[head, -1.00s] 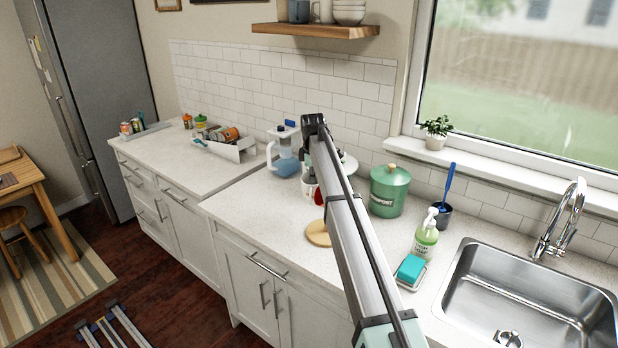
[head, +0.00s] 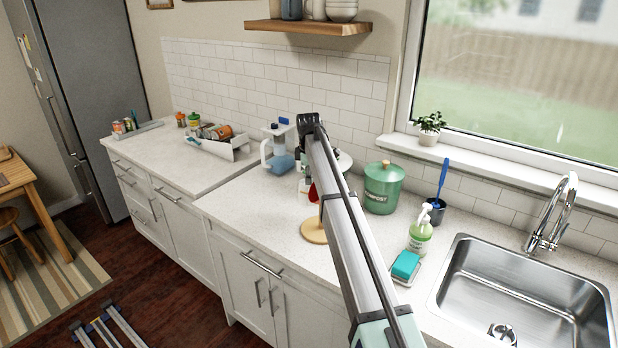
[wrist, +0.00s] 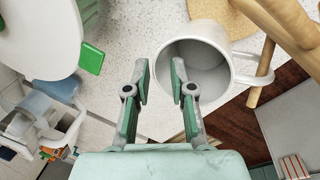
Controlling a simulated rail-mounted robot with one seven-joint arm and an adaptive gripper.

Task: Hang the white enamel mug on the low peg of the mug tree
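The white enamel mug (wrist: 206,62) is in the wrist view, its open mouth toward the camera. Its handle (wrist: 262,66) is on the right, and a wooden peg (wrist: 257,92) of the mug tree appears to run through the handle loop. My gripper (wrist: 160,82) has its fingers apart at the mug's left rim. The right finger overlaps the mouth and the left finger is just outside; I see no clear grip on the wall. In the head view, the tree's round wooden base (head: 312,231) shows left of my arm, which hides the rest of the tree and most of the mug.
A green compost bin (head: 383,188), soap bottle (head: 420,235) and sponge (head: 405,264) stand right of my arm, before the sink (head: 530,285). A blue-and-clear pitcher (head: 279,155) stands behind the tree on the left. Counter left of the wooden base is clear.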

